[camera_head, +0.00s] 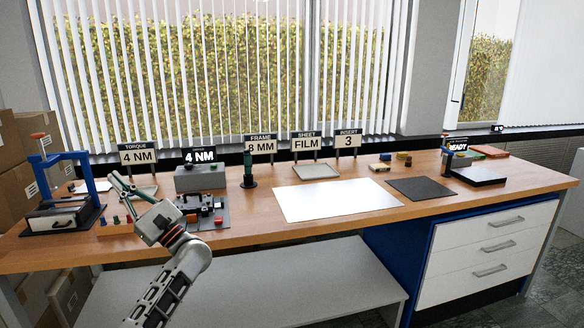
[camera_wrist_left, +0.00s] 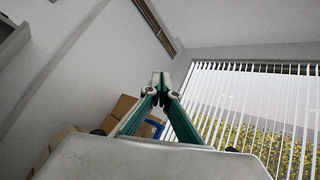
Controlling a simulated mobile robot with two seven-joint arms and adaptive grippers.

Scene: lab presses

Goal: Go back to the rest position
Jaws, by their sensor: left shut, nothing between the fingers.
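That view looks past the fingers to the wall, the blinds and some cardboard boxes. My left arm comes up from the bottom and hides a bit of the bench's front edge. My right gripper is in neither view.
A blue press (camera_head: 62,190) stands at the bench's left end. A dark fixture plate (camera_head: 205,212) is right beside my left arm. A white sheet (camera_head: 335,200) and a dark mat (camera_head: 421,188) lie further right. Cardboard boxes (camera_head: 28,150) are stacked at left.

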